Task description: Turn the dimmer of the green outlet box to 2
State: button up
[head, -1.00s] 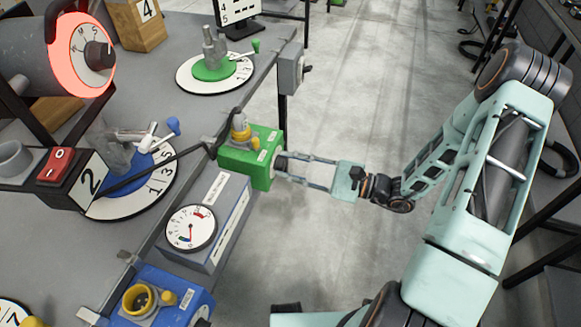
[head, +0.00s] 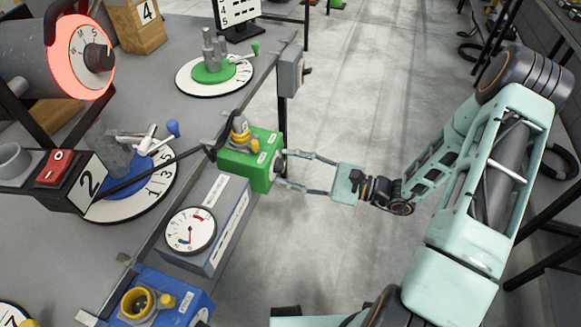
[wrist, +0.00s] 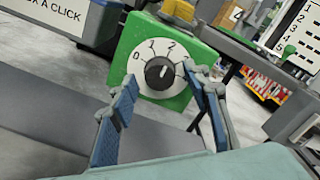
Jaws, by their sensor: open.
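The green outlet box (head: 262,172) sits at the bench's edge, with a yellow-capped socket on top. In the wrist view, the green box (wrist: 193,45) has a white dial (wrist: 147,84) facing me, marked 0, 1, 2. A black dimmer knob (wrist: 159,73) is at its centre. The knob's light mark points up and slightly right, near the 2; I cannot tell if it is exact. My gripper (head: 284,169) is open and empty in front of the dial. In the wrist view, my gripper's fingers (wrist: 158,80) are on both sides of the knob, apart from it, the right tip covering the dial's right edge.
A blue outlet box (head: 180,287) and a grey box with a gauge (head: 191,230) are along the bench edge to the near left. A grey box (head: 291,71) hangs at the edge beyond. The floor (head: 345,90) right of the bench is open.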

jog(key=v, duration=1.2)
